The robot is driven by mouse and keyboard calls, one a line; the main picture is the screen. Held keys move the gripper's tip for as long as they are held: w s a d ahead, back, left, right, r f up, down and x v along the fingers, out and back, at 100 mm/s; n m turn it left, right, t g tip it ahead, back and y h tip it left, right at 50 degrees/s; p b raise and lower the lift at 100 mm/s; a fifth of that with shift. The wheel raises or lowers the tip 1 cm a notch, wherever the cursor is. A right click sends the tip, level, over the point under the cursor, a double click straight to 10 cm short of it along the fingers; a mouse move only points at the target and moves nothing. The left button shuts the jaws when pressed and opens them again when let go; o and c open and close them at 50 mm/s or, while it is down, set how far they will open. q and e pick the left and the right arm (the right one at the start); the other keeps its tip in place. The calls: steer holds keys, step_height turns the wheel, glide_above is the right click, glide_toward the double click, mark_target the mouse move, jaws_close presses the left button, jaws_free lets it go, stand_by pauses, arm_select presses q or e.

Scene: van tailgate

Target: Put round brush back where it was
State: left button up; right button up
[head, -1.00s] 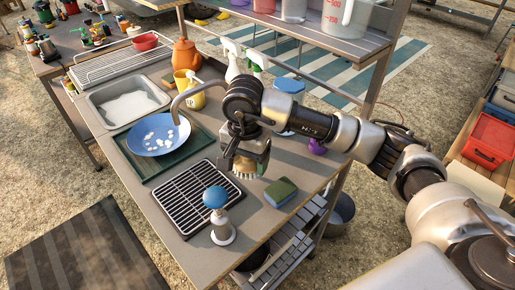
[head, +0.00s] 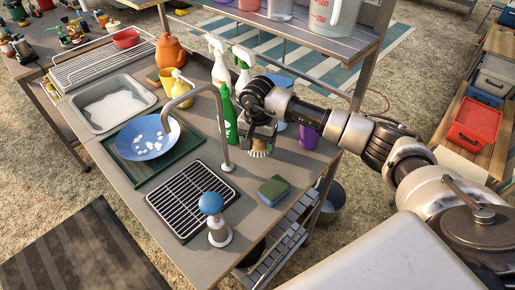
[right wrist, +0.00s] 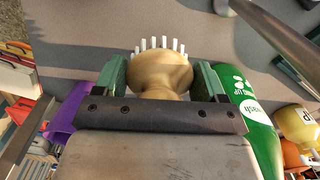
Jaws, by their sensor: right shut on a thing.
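My right gripper (head: 261,136) is shut on the round brush (head: 260,148), a wooden knob with pale bristles pointing down. In the head view it is low over the back right of the counter (head: 150,225), between the green bottle (head: 227,117) and the purple cup (head: 308,138). I cannot tell whether the bristles touch the counter. In the right wrist view the brush (right wrist: 158,72) sits between both green-padded fingers (right wrist: 160,85), with the green bottle (right wrist: 247,105) close on the right and the purple cup (right wrist: 70,118) on the left. My left gripper is not in view.
The tap (head: 222,125) stands just left of the gripper. A spray bottle (head: 243,72) and the shelf (head: 320,42) stand behind.

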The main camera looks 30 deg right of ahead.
mark_target(258, 151)
step_height(258, 151, down, 4)
steer(key=shift+r+p, duration=0.2)
steer(key=shift+p, duration=0.3)
steer(key=shift+w+f, duration=0.1)
steer(key=shift+f, duration=0.05)
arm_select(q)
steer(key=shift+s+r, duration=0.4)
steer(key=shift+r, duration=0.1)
arm_select(e)
steer(key=o, duration=0.9)
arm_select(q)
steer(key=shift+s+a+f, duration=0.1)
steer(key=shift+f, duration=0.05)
